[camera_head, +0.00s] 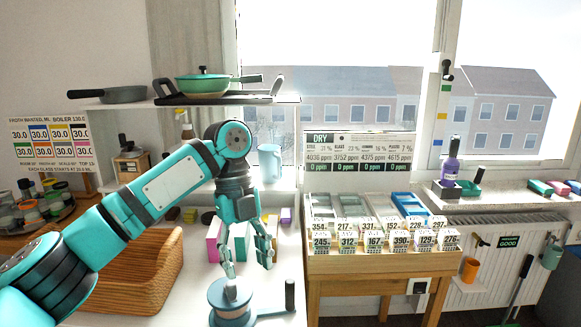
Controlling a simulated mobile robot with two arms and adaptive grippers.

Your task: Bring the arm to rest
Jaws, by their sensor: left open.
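My left arm (160,190) comes in from the lower left, rises to its elbow and bends down. My left gripper (246,268) points downward with its fingers apart and nothing visible between them. It is above or just behind a blue-grey round device with a side crank (231,300); one fingertip overlaps the top of the device, and I cannot tell whether they touch. My right gripper is not in view.
A woven tray (150,272) lies left on the white counter. Pink and green boxes stand behind the gripper. A shelf (130,105) with pans hangs above. A wooden table (385,264) with labelled bins stands right. A purple bottle (451,163) stands on the sill.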

